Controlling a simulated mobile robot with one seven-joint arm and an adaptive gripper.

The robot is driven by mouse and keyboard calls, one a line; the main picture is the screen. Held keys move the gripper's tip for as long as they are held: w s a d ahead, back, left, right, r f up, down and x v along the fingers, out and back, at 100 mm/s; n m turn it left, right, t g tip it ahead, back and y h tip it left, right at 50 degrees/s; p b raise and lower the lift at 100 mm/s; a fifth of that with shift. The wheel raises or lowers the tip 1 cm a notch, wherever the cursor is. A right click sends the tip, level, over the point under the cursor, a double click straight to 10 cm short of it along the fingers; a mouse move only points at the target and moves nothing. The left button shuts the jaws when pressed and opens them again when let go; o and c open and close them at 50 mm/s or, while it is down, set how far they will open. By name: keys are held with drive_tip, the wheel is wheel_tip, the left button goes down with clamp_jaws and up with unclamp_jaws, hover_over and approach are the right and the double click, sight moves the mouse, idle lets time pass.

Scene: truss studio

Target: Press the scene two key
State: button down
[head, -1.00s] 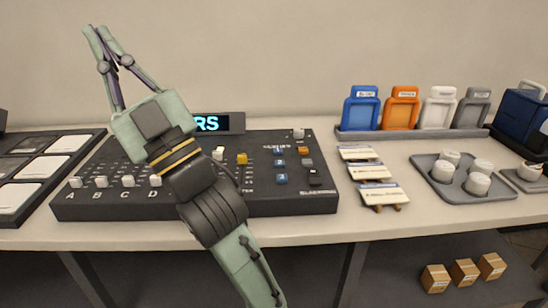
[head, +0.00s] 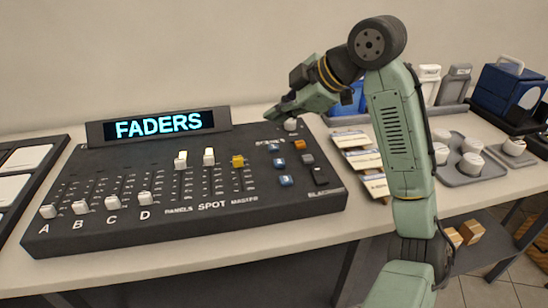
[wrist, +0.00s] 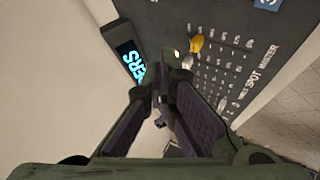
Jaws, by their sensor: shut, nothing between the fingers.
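The dark console (head: 215,225) carries a column of three blue keys: the far one (head: 273,147), the middle one (head: 278,162) and the near one (head: 286,180). Their digits are too small to read in the head view, so I cannot tell for sure which is scene two. Part of one blue key (wrist: 268,4) shows at the top edge of the wrist view. My gripper (head: 274,115) is shut and empty, above the console's back edge, behind the blue keys. In the wrist view its fingertips (wrist: 160,103) meet, with no key between them.
A white knob (head: 291,124) stands close to my gripper. Grey, orange and black keys sit right of the blue ones. A yellow fader (head: 238,161) and white faders stand left. The display (head: 158,125) reads FADERS. Cards (head: 360,160) lie right of the console.

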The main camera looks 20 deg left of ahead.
drive_tip(key=b, duration=0.7)
hover_over(278, 164)
wheel_tip(278, 164, down, 8)
drive_tip(key=shift+w+f, duration=0.1)
drive_tip(key=shift+f, duration=0.35)
idle(1.0)
drive_tip(key=shift+f, duration=0.4)
drive_tip(key=shift+f+b, duration=0.4)
drive_tip(key=shift+b, duration=0.05)
idle(0.5)
drive_tip(key=shift+r, duration=0.15)
drive_tip(key=shift+r+p, duration=0.7)
drive_tip(key=shift+p, duration=0.1)
